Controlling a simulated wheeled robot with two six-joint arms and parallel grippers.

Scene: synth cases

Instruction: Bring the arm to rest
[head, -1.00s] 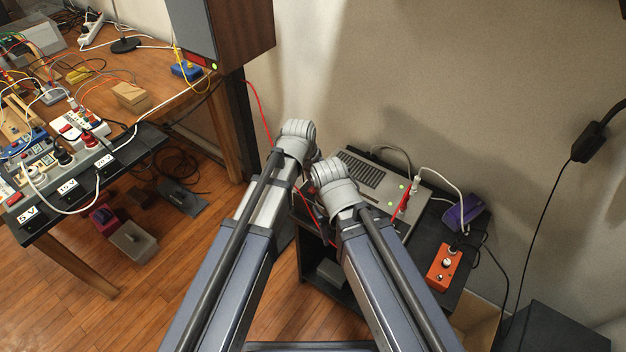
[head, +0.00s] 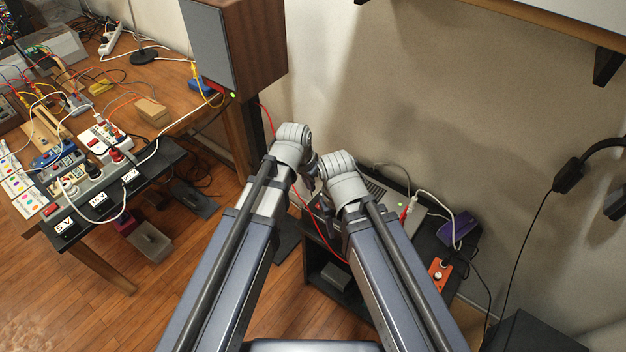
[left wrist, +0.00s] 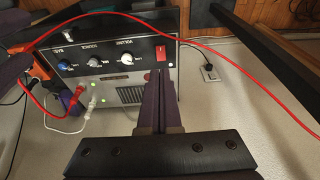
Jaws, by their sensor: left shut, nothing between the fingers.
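My left arm (head: 240,250) reaches forward from the lower left in the head view, and its grey wrist (head: 292,145) is raised near the middle. In the left wrist view my left gripper (left wrist: 158,85) is shut and empty, its dark fingers together in front of a black panel with knobs. My right arm (head: 395,270) comes up from the lower right, its grey wrist (head: 343,178) close beside the left one. The right gripper is mostly hidden by its own arm, so its jaws cannot be made out.
A grey device (head: 412,222) with cables sits on a low black stand beyond my right arm, beside a purple block (head: 455,229) and an orange box (head: 440,272). A cluttered wooden bench (head: 180,85) is at left. A red cable (left wrist: 235,62) crosses the left wrist view.

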